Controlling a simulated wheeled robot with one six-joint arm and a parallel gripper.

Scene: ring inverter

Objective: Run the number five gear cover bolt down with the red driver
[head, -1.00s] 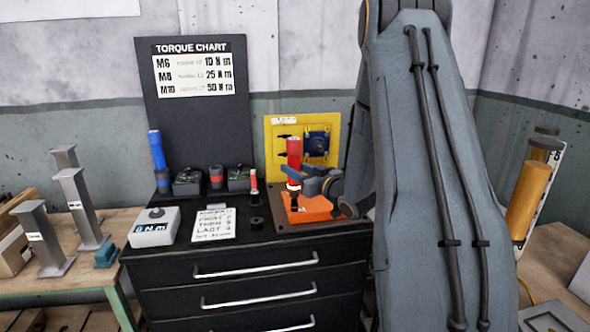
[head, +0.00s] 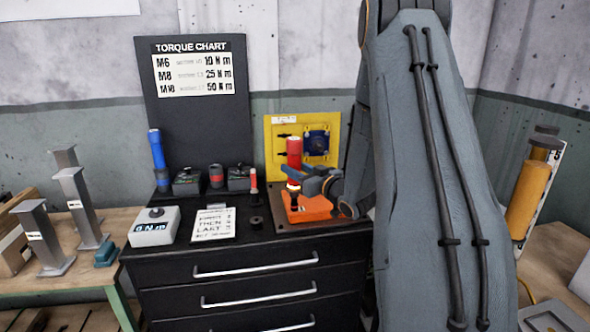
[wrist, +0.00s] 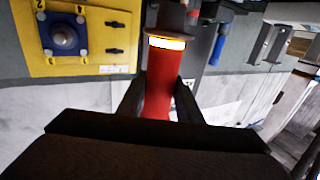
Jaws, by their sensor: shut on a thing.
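My gripper (head: 311,181) is shut on the red driver (head: 294,153), which stands upright above the orange plate. In the wrist view the red driver (wrist: 158,90) runs between my two fingers, with a lit yellow-white band near one end. The orange plate (head: 310,210), likely the gear cover, lies on a brown base (head: 285,225) on the cabinet top. My gripper and the driver hide much of it. The bolts and their numbers cannot be made out, nor can I tell whether the driver's tip touches a bolt.
A blue driver (head: 157,150) and a smaller red-topped tool (head: 254,180) stand upright on the black cabinet. A torque display box (head: 154,227), an order card (head: 214,224) and a torque chart (head: 197,70) are to the left. A yellow panel (head: 275,140) stands behind.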

